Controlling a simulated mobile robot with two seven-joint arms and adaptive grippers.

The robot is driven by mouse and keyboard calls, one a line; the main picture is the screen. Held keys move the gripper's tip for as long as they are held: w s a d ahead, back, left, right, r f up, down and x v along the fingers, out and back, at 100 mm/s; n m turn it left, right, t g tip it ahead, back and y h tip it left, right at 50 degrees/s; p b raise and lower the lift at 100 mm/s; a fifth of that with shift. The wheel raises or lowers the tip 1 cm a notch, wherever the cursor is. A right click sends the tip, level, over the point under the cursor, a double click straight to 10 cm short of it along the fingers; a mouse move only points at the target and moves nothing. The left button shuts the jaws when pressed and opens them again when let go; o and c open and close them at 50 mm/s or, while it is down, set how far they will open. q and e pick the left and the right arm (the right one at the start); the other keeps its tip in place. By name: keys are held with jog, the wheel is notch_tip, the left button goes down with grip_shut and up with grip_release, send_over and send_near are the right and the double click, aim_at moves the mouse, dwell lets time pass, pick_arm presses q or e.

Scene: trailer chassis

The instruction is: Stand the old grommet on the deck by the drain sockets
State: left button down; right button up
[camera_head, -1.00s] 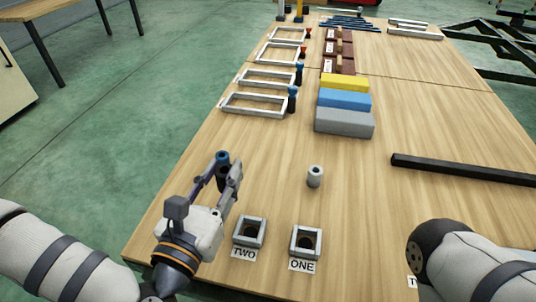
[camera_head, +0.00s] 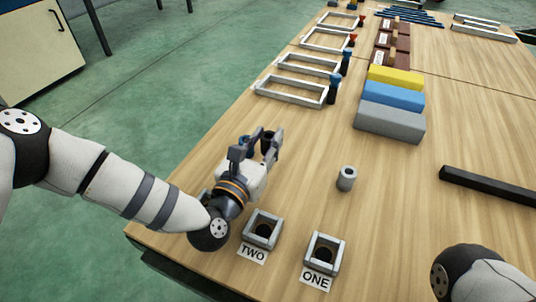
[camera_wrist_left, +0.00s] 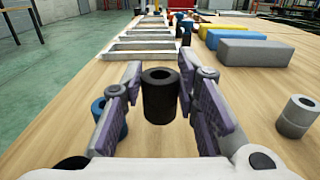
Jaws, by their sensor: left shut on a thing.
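My left gripper (camera_head: 265,148) is shut on a dark, hollow cylinder, which looks like the old grommet (camera_wrist_left: 160,97). In the left wrist view it is upright between the purple-grey finger pads, its open top showing. In the head view the fingers partly hide it; whether it touches the deck I cannot tell. Two square grey drain sockets, TWO (camera_head: 249,225) and ONE (camera_head: 312,250), stand at the near edge of the wooden deck (camera_head: 310,140). A grey hollow cylinder (camera_head: 346,179) stands upright beyond socket ONE. My right gripper is not in view.
A blue piece (camera_wrist_left: 110,122) shows behind the left finger. Beyond lie white frames (camera_head: 290,90) with small capped posts, and grey (camera_head: 390,122), blue and yellow blocks. A black bar (camera_head: 490,185) lies right. Deck between the grey cylinder and that bar is clear.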

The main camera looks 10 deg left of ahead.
pick_arm(q)
jog(key=f, duration=0.1)
jog(key=f+b, duration=0.1)
jog(key=f, duration=0.2)
jog(key=shift+w+d+f+b, duration=0.1)
jog(key=shift+w+b, duration=0.2)
jog(key=shift+w, duration=0.05)
jog(key=c, duration=2.4)
grip_release()
jog(key=shift+r, duration=0.2)
jog(key=c, duration=2.4)
grip_release()
jog(key=shift+f, duration=0.1)
jog(key=c, duration=1.7)
grip_release()
jog(key=shift+f, duration=0.15)
jog(key=shift+o, duration=0.9)
jog(key=shift+r, duration=0.2)
jog(key=p+v, duration=0.3)
jog(key=v, duration=0.9)
jog(key=shift+s+r, duration=0.1)
jog(key=shift+r, duration=0.05)
